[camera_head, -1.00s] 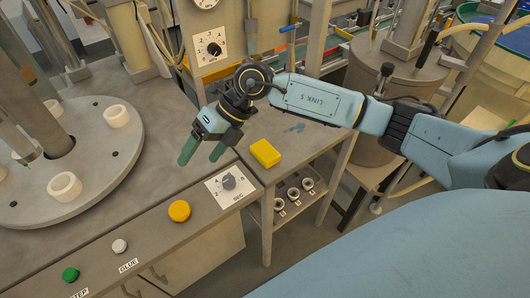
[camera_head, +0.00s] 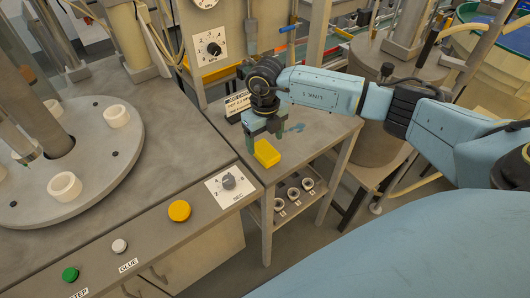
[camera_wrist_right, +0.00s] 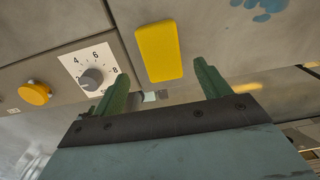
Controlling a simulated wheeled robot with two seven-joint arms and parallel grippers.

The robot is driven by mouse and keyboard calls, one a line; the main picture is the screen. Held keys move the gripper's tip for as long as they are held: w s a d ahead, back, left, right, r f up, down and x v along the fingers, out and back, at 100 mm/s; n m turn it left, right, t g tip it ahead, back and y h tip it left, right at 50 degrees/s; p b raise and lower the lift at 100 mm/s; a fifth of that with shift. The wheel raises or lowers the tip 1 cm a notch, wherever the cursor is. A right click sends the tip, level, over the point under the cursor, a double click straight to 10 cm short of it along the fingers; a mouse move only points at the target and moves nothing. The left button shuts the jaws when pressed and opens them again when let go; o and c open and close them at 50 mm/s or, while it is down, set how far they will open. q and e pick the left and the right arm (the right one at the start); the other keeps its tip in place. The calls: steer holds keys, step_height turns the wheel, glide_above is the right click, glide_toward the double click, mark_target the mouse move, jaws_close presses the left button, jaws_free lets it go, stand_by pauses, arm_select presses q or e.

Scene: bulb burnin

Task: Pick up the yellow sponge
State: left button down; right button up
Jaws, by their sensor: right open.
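The yellow sponge (camera_head: 267,153) lies on the small grey side table (camera_head: 293,150), close to the table's left edge. In the right wrist view the sponge (camera_wrist_right: 159,51) shows beyond and between the two green fingers. My right gripper (camera_head: 264,136) is above and just behind the sponge in the head view, with its fingers pointing down. In the right wrist view the gripper (camera_wrist_right: 165,85) is open with nothing between its fingers. My left gripper is not in view.
Left of the side table is a machine bench with a dial (camera_head: 228,181), a yellow button (camera_head: 179,211) and a round turntable (camera_head: 91,181). Sockets (camera_head: 293,193) sit on the shelf below.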

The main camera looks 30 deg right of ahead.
mark_target(265, 150)
steer(key=f, duration=0.5)
steer(key=shift+w+d+f, duration=0.1)
steer(key=shift+w, duration=0.25)
steer(key=shift+c, duration=0.2)
steer(key=c, duration=1)
